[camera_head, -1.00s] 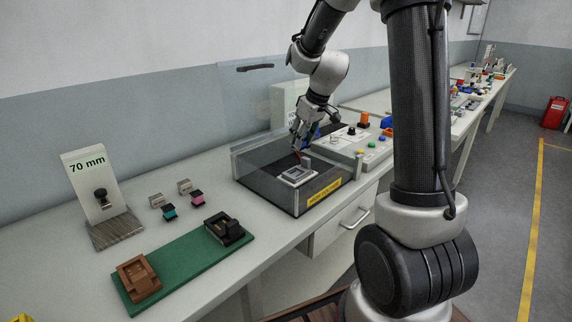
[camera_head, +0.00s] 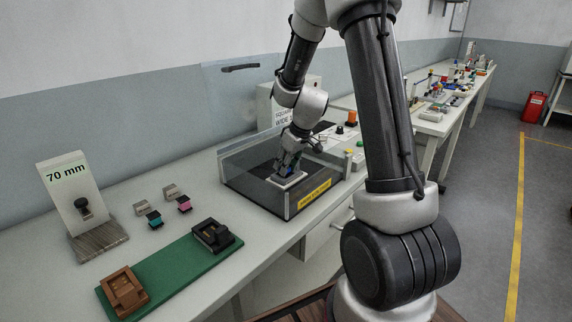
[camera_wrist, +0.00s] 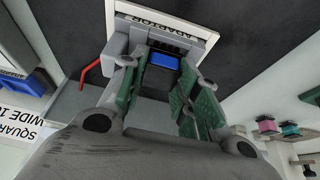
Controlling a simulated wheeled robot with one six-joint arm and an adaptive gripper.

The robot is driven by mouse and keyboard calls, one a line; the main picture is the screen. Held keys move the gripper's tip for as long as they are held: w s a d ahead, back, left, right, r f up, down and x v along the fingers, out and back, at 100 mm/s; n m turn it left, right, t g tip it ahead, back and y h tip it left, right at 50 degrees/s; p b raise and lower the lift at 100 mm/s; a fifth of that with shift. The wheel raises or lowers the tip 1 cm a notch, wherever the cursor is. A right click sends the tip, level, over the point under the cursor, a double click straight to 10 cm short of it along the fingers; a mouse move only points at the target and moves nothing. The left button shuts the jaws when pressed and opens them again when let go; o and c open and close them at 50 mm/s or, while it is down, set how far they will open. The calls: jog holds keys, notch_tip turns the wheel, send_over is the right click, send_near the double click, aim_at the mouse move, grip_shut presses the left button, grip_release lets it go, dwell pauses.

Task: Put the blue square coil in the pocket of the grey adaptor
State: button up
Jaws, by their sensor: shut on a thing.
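The grey adaptor (camera_head: 291,181) sits inside a clear-walled tray. In the wrist view its pale plate (camera_wrist: 207,38) carries the printed word ADAPTOR, with a grey block (camera_wrist: 117,43) on it. My gripper (camera_head: 287,170) reaches down into the tray, right over the adaptor. In the wrist view my gripper (camera_wrist: 165,76) is shut on the blue square coil (camera_wrist: 165,61), which shows between the green-padded fingertips at the grey block. The fingers hide the pocket, so I cannot tell whether the coil is inside it or just above it.
The tray's clear walls (camera_head: 250,186) stand close around my gripper, with a yellow label (camera_head: 314,193) in front. A red bent rod (camera_wrist: 88,72) shows beside the block. A green board (camera_head: 172,274) with brown and black fixtures and several small connectors lie left.

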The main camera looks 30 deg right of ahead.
jog(key=shift+f, duration=0.1)
jog(key=o, duration=0.7)
jog(key=shift+o, duration=0.2)
jog(key=v, duration=1.2)
jog(key=s+a+r+m, duration=0.1)
jog(key=s+r, duration=0.2)
jog(key=s, duration=0.6)
jog(key=s+r+m+h, duration=0.1)
jog(key=s+r+m, duration=0.1)
jog(key=s, duration=0.7)
jog(key=s+a+r+m, duration=0.1)
jog(key=s+r, duration=0.2)
jog(key=s, duration=0.6)
jog(key=shift+a+r+h, duration=0.35)
jog(key=shift+r+h, duration=0.05)
